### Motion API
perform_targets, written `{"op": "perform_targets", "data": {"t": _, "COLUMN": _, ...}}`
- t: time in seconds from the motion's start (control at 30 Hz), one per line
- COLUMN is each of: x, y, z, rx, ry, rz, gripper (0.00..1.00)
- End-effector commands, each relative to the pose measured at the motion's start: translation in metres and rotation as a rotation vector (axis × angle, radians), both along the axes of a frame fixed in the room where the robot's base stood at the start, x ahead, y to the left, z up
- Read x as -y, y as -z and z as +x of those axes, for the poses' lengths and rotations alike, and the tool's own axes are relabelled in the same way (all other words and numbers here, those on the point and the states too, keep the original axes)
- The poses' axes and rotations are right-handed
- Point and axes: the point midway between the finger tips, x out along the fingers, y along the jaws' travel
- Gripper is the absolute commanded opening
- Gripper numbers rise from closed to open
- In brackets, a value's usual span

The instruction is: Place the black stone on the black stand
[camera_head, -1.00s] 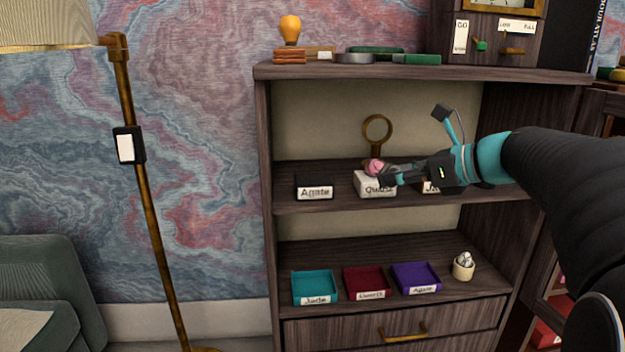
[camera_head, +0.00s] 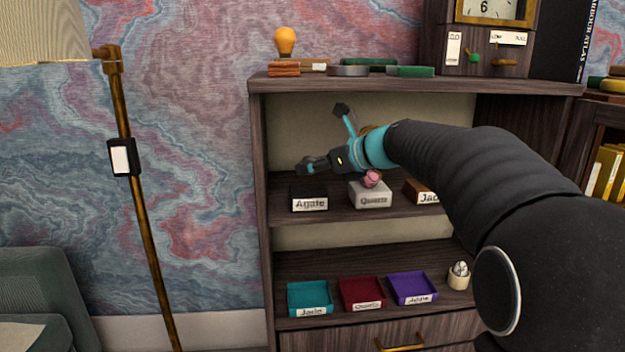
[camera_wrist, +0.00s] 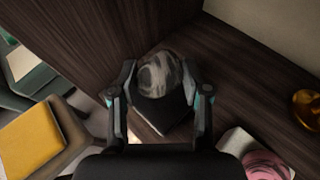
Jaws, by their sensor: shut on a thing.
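My gripper (camera_head: 312,165) is over the left end of the middle shelf, just above the black stand (camera_head: 308,190) labelled Agate. In the wrist view, a dark stone with grey-white bands (camera_wrist: 158,74) sits between the two fingers of my gripper (camera_wrist: 160,92), which are shut on it. The black stand (camera_wrist: 172,116) shows beneath and beside the stone there. I cannot tell whether the stone touches the stand. In the head view the stone cannot be made out clearly against the dark fingers.
A white stand (camera_head: 357,193) labelled Quartz, bearing a pink stone (camera_head: 371,178), is to the right. A brown stand (camera_head: 416,187) is further right. The cabinet's left side wall (camera_wrist: 100,45) is close to my gripper. Coloured trays (camera_head: 310,294) are on the shelf below.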

Motion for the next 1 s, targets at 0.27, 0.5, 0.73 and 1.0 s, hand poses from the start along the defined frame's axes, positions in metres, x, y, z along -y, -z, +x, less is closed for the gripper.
{"op": "perform_targets", "data": {"t": 0.27, "x": -0.003, "y": 0.023, "z": 0.002, "rx": -0.003, "ry": 0.000, "rz": 0.001, "gripper": 0.10}}
{"op": "perform_targets", "data": {"t": 0.5, "x": -0.002, "y": 0.035, "z": 0.002, "rx": 0.001, "ry": 0.000, "rz": 0.001, "gripper": 0.10}}
{"op": "perform_targets", "data": {"t": 0.73, "x": -0.002, "y": 0.038, "z": 0.002, "rx": 0.000, "ry": 0.000, "rz": 0.000, "gripper": 0.10}}
{"op": "perform_targets", "data": {"t": 1.0, "x": -0.002, "y": 0.038, "z": 0.002, "rx": 0.000, "ry": 0.000, "rz": 0.000, "gripper": 0.73}}
